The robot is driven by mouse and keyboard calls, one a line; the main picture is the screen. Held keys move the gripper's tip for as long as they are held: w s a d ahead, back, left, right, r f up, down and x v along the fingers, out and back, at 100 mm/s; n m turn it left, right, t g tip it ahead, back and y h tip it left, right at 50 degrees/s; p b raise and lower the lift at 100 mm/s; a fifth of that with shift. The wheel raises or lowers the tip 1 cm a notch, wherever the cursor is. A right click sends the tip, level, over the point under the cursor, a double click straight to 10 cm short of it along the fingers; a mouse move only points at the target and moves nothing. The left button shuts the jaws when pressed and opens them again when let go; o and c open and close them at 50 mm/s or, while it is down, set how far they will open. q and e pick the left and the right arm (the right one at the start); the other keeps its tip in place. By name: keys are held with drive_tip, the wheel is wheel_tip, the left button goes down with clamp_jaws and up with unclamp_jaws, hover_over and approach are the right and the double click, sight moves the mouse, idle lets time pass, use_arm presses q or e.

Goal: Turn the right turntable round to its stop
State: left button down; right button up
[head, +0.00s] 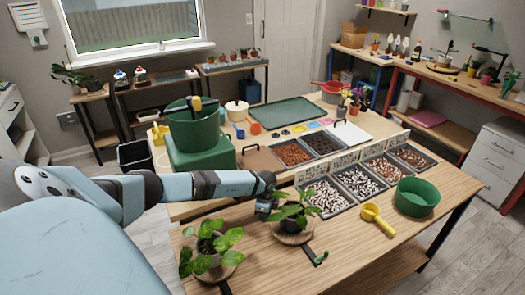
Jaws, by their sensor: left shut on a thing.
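The right turntable (292,239) is a round wooden disc on the near bench, bearing a potted leafy plant (297,211). My left gripper (266,211) points down at its far left edge, beside the plant, and is shut on the turntable. The exact part it grips is hidden by the fingers and leaves. A dark strip with a green piece (320,257) lies on the bench at the turntable's near right. The left turntable (232,271) bears another leafy plant (210,246) and stands apart at the near left. My right gripper is not in view.
Trays of pebbles and bark (359,182) stand behind the turntables. A yellow scoop (377,216) and a green bowl (416,198) lie to the right. A green bucket (194,134) stands behind my left arm. The bench's near right is bare.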

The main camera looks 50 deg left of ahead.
use_arm(q)
drive_tip(key=shift+s+d, duration=0.25)
drive_tip(key=shift+s, duration=0.1)
idle(0.4)
drive_tip(key=c, duration=1.1)
unclamp_jaws()
wheel_tip(320, 180, up, 14)
drive_tip(key=shift+b, duration=0.35)
drive_tip(key=shift+f, duration=0.15)
